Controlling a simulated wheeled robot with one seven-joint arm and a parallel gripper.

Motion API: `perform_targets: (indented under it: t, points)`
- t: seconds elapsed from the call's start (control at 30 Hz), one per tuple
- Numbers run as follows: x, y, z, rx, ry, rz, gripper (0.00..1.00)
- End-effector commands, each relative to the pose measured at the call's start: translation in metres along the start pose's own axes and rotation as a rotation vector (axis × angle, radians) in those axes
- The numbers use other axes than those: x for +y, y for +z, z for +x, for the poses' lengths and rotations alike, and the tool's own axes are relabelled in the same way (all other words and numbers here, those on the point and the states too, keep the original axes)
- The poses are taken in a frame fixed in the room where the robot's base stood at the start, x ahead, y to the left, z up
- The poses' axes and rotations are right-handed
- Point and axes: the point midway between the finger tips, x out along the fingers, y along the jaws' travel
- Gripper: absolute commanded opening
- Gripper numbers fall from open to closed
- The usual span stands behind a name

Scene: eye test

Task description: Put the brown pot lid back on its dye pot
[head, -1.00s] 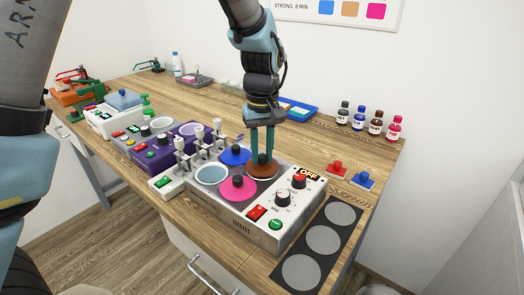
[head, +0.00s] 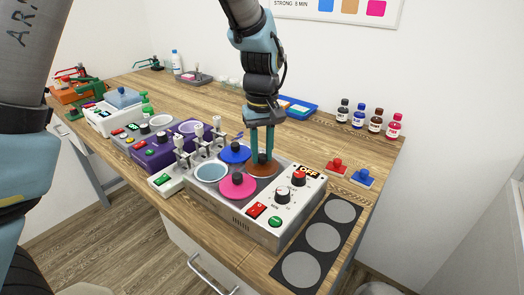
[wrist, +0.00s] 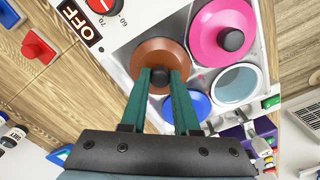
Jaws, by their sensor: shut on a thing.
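The brown pot lid (head: 255,171) is at the back right well of the silver dye-pot unit (head: 262,232), beside the OFF label. My gripper (head: 262,156) comes down from above, shut on the lid's black knob; the wrist view shows the knob (wrist: 159,78) between the two green fingers, with the brown disc (wrist: 157,50) around it. The pot under the lid is hidden, and I cannot tell if the lid rests fully on its rim. A pink lid (head: 237,191) and a blue lid (head: 234,154) lie on neighbouring pots. An open pot (head: 210,174) shows pale blue liquid.
Dials and buttons (head: 283,194) sit right of the pots. Levered devices (head: 199,135) stand close on the left. Red (head: 337,167) and blue (head: 362,178) knobbed pieces, small bottles (head: 376,122) and a black mat with grey discs (head: 322,237) are to the right.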

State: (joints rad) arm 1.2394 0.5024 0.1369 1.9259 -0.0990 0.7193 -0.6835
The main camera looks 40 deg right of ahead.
Motion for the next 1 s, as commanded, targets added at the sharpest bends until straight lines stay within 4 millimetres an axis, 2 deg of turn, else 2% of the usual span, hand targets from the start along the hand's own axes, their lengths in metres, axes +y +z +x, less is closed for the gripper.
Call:
perform_targets:
  t: [0.13,0.17,0.43,0.47,0.63,0.8,1.0]
  points:
    - [-0.0001,0.0000,0.0021,0.000,0.000,0.000,0.00]
    - [0.0000,0.0000,0.0018,0.000,0.000,0.000,0.31]
    - [-0.0001,0.0000,0.0016,0.000,0.000,0.000,0.62]
    - [-0.0001,0.0000,0.0016,0.000,0.000,0.000,0.64]
    - [-0.0001,0.0000,0.0016,0.000,0.000,0.000,0.64]
    - [-0.0001,0.0000,0.0016,0.000,0.000,0.000,0.83]
    - [-0.0001,0.0000,0.0016,0.000,0.000,0.000,0.84]
